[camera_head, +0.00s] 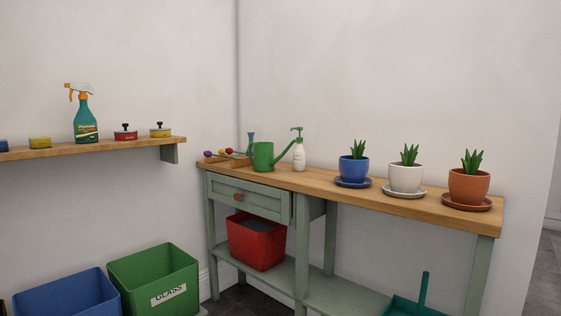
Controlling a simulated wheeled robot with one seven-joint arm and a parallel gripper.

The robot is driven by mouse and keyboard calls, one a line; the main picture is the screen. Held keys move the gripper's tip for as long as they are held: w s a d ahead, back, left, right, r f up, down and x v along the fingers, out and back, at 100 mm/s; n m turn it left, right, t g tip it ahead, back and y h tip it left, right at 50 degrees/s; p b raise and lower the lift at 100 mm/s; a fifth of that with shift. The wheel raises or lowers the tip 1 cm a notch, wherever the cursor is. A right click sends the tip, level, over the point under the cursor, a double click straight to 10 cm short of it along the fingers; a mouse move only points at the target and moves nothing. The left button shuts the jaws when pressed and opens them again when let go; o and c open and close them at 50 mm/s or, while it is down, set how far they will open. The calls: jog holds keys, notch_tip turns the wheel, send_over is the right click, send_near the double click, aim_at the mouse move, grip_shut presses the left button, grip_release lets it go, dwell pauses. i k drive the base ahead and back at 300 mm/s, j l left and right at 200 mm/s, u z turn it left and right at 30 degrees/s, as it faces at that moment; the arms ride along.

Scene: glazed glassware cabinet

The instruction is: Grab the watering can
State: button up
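A green watering can (263,156) stands upright on the wooden top of a green bench (330,180), near the bench's left end. Its long spout points up and to the right, towards a white pump bottle (299,155) beside it. A wooden tray (228,161) with small coloured items lies just left of and behind the can. My gripper is not in view, and no part of my arm shows.
Three potted plants on saucers, blue (353,169), white (405,177) and terracotta (468,185), stand on the bench's right half. A wall shelf (100,147) at left holds a spray bottle (85,121). Green (152,277), blue (67,293) and red (256,241) bins sit low.

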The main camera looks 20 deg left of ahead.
aim_at(264, 160)
jog(key=i+j+u, duration=0.3)
jog(key=i, duration=0.3)
jog(key=i+j+u, duration=0.1)
jog(key=i+u, duration=0.15)
jog(key=i, duration=0.4)
